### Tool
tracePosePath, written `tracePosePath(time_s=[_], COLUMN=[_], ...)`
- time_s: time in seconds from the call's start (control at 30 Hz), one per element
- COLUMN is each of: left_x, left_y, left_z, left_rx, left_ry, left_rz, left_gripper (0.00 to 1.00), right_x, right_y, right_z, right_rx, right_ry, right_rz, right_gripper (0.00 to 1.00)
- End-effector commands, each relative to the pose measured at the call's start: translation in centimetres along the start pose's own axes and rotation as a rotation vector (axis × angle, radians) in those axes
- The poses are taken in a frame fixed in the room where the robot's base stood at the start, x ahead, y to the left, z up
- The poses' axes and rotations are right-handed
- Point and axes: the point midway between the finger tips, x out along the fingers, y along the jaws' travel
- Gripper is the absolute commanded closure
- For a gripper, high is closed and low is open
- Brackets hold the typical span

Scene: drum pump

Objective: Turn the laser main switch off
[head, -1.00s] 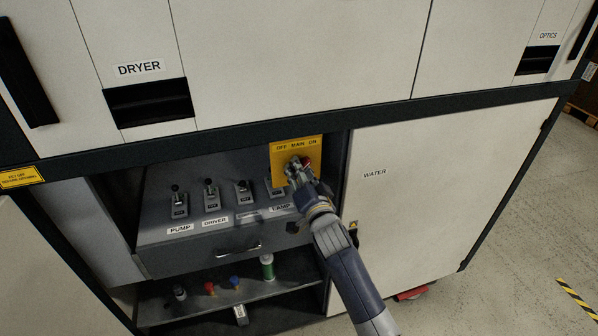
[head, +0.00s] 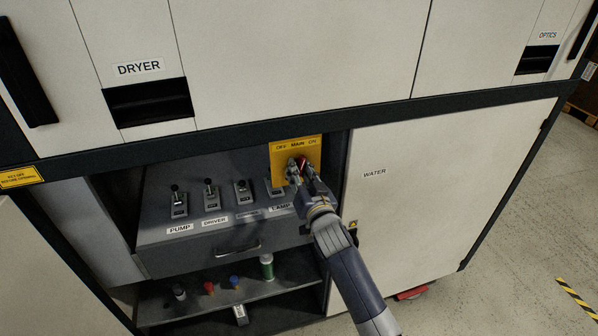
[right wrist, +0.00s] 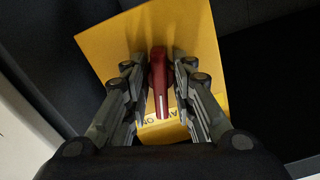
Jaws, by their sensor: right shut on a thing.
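The main switch is a red handle (head: 302,164) on a yellow plate (head: 283,150) marked OFF, MAIN and ON, at the upper right of the open bay. My right gripper (head: 300,167) is at the plate, its fingers on both sides of the handle, shut on it. In the right wrist view the red handle (right wrist: 158,78) lies between the fingers of my right gripper (right wrist: 154,66). Its pale-marked end points toward the lettering, which is partly hidden, so its exact setting cannot be told. My left gripper is not in view.
Several small lever switches (head: 210,194) stand left of the plate, above labels such as PUMP and DRIVER. A drawer and a shelf (head: 215,299) with small items lie below. The white WATER door (head: 440,185) is to the right, the dark cabinet frame above.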

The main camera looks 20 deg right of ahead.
Motion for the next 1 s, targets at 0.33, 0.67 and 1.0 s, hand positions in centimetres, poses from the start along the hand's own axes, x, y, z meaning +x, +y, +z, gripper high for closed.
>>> tracePosePath(time_s=[0.33,0.67,1.0], left_x=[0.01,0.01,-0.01], left_y=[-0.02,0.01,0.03], left_z=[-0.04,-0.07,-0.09], left_rx=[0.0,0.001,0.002], left_ry=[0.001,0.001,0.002], left_rz=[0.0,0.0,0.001], left_gripper=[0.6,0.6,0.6], right_x=[0.0,0.0,0.0], right_y=[0.18,0.37,0.48], right_z=[0.07,-0.01,-0.12], right_rx=[-0.331,-0.644,-0.917], right_ry=[-0.002,-0.003,-0.003], right_rz=[0.0,0.0,0.0], right_gripper=[1.0,1.0,1.0])
